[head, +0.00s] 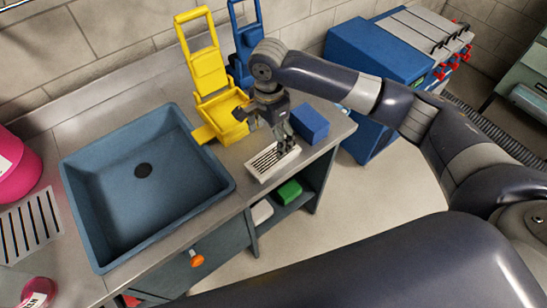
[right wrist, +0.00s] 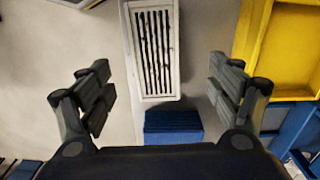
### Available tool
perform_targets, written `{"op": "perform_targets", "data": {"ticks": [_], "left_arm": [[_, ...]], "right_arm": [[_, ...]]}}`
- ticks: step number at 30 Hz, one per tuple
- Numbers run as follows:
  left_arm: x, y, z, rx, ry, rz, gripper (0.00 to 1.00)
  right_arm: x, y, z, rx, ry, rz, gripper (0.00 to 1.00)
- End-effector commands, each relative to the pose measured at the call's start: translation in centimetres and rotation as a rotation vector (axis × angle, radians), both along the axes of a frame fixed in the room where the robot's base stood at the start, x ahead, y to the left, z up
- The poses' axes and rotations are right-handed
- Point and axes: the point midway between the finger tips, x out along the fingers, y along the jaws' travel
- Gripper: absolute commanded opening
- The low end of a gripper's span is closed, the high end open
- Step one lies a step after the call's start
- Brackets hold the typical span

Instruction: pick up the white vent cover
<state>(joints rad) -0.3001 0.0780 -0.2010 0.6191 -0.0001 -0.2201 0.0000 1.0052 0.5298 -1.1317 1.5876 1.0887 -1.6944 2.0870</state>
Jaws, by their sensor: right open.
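The white vent cover (head: 260,170), a slotted rectangular plate, lies on the grey counter near its front edge, right of the sink. In the right wrist view the vent cover (right wrist: 150,88) lies ahead between my fingers, its far end close to the top edge. My right gripper (head: 269,138) is over the vent cover and partly hides it. In the wrist view my right gripper (right wrist: 160,84) is open, a finger on each side, with nothing between the fingertips. I cannot tell how high it is above the cover. My left gripper is not in view.
A blue block (head: 309,123) lies close to the vent cover; the wrist view shows it too (right wrist: 173,126). A yellow wringer (head: 221,112) and a blue wringer (head: 247,40) stand behind. The blue-grey sink (head: 110,195) is left. A green block (head: 288,192) sits on the shelf below.

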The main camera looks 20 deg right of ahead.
Motion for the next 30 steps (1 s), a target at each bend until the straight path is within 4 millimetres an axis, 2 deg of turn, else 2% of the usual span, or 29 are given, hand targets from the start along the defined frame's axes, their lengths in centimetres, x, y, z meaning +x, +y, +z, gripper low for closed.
{"op": "perform_targets", "data": {"ticks": [6,13,17,21,29,30], "left_arm": [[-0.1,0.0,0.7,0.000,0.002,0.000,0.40],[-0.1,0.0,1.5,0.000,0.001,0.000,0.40],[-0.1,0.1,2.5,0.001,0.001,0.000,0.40],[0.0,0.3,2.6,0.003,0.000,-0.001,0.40],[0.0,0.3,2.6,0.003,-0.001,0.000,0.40],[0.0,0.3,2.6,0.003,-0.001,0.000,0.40]], "right_arm": [[-0.1,-0.1,-3.3,-0.001,0.002,0.002,0.83],[-0.3,-0.4,-5.0,-0.002,0.002,0.003,0.83],[-0.5,-1.0,-6.9,-0.002,0.001,0.002,0.83],[-0.5,-0.8,-8.8,0.000,0.000,0.004,0.83],[-0.5,-0.8,-9.3,0.001,-0.002,0.006,0.83],[-0.5,-0.8,-9.3,0.001,-0.002,0.006,0.81]]}}
